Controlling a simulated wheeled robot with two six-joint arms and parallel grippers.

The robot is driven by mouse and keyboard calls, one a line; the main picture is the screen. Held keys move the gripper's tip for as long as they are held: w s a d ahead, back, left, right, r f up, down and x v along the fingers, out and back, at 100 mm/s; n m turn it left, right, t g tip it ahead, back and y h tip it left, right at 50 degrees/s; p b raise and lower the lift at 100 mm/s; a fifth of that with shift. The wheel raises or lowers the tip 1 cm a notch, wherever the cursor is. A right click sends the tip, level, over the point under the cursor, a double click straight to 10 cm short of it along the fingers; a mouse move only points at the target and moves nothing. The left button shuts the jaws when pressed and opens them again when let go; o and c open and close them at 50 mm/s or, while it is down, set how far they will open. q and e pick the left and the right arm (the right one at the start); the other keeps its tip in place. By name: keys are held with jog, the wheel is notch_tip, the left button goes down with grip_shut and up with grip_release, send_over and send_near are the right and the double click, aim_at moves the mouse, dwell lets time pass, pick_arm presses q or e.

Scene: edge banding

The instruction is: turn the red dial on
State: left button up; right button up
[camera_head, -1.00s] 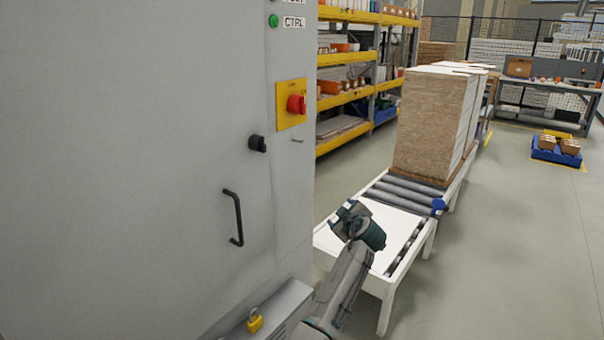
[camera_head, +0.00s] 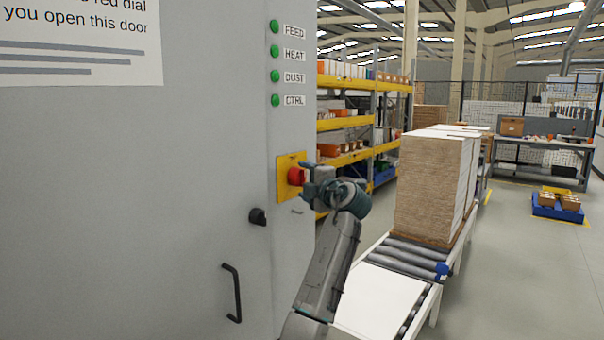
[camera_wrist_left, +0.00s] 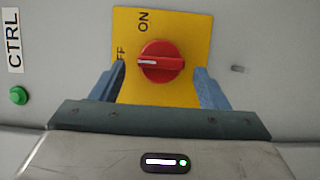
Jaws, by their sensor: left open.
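The red dial (camera_head: 295,176) sits on a yellow plate (camera_head: 283,190) on the grey cabinet's narrow side. In the left wrist view the dial (camera_wrist_left: 161,62) is fully visible, with ON above it and OFF to its left, partly covered by a finger. Its white mark lies level, pointing towards OFF. My left gripper (camera_head: 308,179) is open in front of the plate. In the wrist view the gripper's fingers (camera_wrist_left: 160,72) stand either side of the dial, with gaps between. I cannot tell whether the fingertips reach the dial's depth. My right gripper is not in view.
Green lamps (camera_head: 275,76) with labels sit above the plate. A black knob (camera_head: 257,216) and a black handle (camera_head: 233,293) are on the cabinet door (camera_head: 130,200). A roller conveyor (camera_head: 408,255) with stacked boards (camera_head: 428,185) stands to the right.

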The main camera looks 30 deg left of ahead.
pick_arm(q)
jog(key=shift+x, duration=0.85)
jog(key=shift+w+a, duration=0.15)
jog(key=shift+w, duration=0.05)
jog(key=c, duration=1)
